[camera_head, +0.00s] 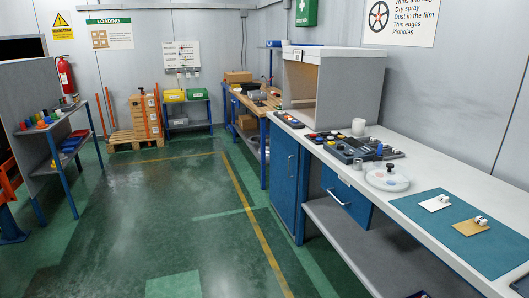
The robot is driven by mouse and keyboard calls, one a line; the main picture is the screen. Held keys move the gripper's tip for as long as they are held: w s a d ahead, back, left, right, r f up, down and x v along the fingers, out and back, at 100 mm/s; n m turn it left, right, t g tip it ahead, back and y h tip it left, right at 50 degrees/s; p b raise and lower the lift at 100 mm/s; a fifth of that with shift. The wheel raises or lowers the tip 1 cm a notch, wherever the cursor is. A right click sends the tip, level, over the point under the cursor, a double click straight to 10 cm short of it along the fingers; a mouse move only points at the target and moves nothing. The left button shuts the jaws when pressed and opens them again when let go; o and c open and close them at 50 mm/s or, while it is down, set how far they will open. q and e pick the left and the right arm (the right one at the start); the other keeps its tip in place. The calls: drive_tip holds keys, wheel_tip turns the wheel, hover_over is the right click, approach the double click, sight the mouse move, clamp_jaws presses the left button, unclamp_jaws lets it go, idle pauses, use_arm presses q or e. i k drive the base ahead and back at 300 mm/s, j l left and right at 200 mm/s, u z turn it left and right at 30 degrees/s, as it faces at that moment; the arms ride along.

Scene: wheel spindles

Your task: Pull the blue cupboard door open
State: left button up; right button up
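The blue cupboard door (283,185) is under the far part of the long white counter, right of the picture's middle. It has a slim upright handle (291,165) near its upper right edge. The door looks flush with the cupboard, so it appears shut. Neither of my grippers is in view, and nothing touches the door.
A blue drawer (346,195) with a bar handle is right of the cupboard, above a grey low shelf (365,245). Trays and parts cover the white counter (415,165). The green floor (150,220) before the cupboard is clear. A workbench (255,102) stands beyond.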

sight(284, 150)
drive_tip(key=i, duration=1.75)
